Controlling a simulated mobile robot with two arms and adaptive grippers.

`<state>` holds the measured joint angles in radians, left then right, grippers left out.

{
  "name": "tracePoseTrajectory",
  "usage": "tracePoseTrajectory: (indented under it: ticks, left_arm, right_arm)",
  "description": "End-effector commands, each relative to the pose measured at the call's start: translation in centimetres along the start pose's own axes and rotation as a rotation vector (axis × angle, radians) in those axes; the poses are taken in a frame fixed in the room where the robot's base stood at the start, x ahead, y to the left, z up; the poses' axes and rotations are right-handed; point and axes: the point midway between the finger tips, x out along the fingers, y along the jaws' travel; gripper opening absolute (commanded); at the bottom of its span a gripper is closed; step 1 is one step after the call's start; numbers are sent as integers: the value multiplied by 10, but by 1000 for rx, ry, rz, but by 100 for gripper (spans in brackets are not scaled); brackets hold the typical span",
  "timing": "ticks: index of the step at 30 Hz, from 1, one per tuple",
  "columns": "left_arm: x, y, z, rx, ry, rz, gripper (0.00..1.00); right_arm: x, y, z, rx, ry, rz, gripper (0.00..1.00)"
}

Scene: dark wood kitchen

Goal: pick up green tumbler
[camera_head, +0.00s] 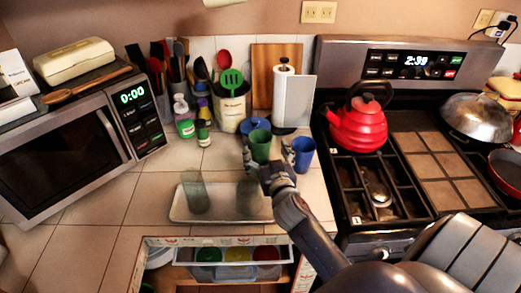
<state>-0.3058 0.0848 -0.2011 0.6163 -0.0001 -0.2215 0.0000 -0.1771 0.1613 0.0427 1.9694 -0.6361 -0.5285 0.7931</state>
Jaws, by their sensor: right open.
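The green tumbler (260,143) stands upright on the tiled counter, in front of the utensil crock and left of a blue cup (304,154). My right gripper (267,155) reaches in from the lower right and is open. Its fingers show at the left and right of the tumbler. I cannot tell whether they touch it. The gripper body hides the tumbler's lower part. My left gripper is not in view.
A tray (178,211) with two grey see-through glasses (194,193) lies in front. Behind are a crock (230,112) of utensils and a paper towel holder (294,101). A red kettle (358,128) stands on the stove at right. Below, a drawer (188,271) is open.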

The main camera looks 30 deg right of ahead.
Motion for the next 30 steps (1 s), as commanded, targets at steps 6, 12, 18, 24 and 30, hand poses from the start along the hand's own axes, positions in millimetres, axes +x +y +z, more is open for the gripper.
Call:
tracePoseTrajectory:
  ticks: [6, 12, 18, 24, 30]
  left_arm:
    - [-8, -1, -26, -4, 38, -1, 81]
    - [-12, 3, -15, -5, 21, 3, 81]
    - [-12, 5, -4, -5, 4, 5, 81]
    - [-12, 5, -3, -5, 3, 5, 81]
    - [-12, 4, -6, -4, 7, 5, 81]
  right_arm:
    - [28, 0, -3, -3, 1, 1, 84]
    - [51, 0, -2, -1, 1, 1, 84]
    - [57, 0, -1, 0, 1, 1, 84]
    - [57, 0, 0, 0, 0, 1, 70]
    - [57, 0, 0, 0, 0, 1, 38]
